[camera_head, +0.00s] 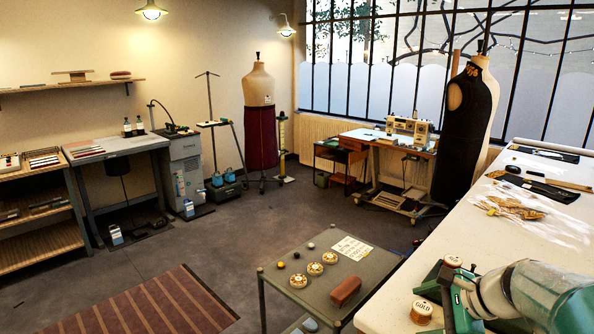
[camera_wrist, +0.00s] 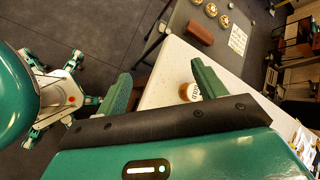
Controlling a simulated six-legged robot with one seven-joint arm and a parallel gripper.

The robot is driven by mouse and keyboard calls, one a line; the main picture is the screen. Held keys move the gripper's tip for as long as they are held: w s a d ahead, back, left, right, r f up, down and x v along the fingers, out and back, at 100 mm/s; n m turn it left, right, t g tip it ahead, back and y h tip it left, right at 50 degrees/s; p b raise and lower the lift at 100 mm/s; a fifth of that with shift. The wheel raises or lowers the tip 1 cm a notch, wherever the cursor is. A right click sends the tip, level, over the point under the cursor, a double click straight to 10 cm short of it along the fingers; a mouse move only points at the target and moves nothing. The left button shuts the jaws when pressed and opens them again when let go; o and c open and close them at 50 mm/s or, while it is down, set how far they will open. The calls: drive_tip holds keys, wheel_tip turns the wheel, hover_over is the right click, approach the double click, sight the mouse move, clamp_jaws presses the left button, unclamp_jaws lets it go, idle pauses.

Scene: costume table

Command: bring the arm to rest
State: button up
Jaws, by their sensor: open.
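My arm (camera_head: 540,295) reaches in from the lower right of the head view, over the near end of the long white table (camera_head: 400,290). My gripper (camera_head: 447,296) is low over that table. In the wrist view my gripper (camera_wrist: 163,86) has its two green fingers wide apart, with nothing held between them. A round tin labelled GOLD (camera_head: 423,310) stands on the white table beside my gripper. Another round tin (camera_head: 453,262) stands just behind the gripper. One tin (camera_wrist: 190,92) shows close to the right finger in the wrist view, partly hidden by it.
A low grey table (camera_head: 290,285) to the left holds several round tins, a brown block (camera_head: 346,290) and a white card (camera_head: 351,248). Gold-trimmed pieces (camera_head: 510,208) lie farther along the white table. A dark-clad dress form (camera_head: 466,135) stands behind it. The floor at left is open.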

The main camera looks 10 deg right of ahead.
drive_tip(key=s+a+r+n+h, duration=0.1)
drive_tip(key=s+a+n+h, duration=0.1)
drive_tip(key=s+a+n, duration=0.4)
drive_tip(key=s+a+r+n+g+h, duration=0.1)
drive_tip(key=s+a+n+h, duration=0.2)
drive_tip(key=s+a+n, duration=0.3)
drive_tip(key=a+n, duration=0.4)
drive_tip(key=n, duration=0.3)
drive_tip(key=shift+n, duration=0.3)
drive_tip(key=c, duration=0.7)
drive_tip(key=shift+d, duration=0.1)
drive_tip(key=shift+c, duration=0.2)
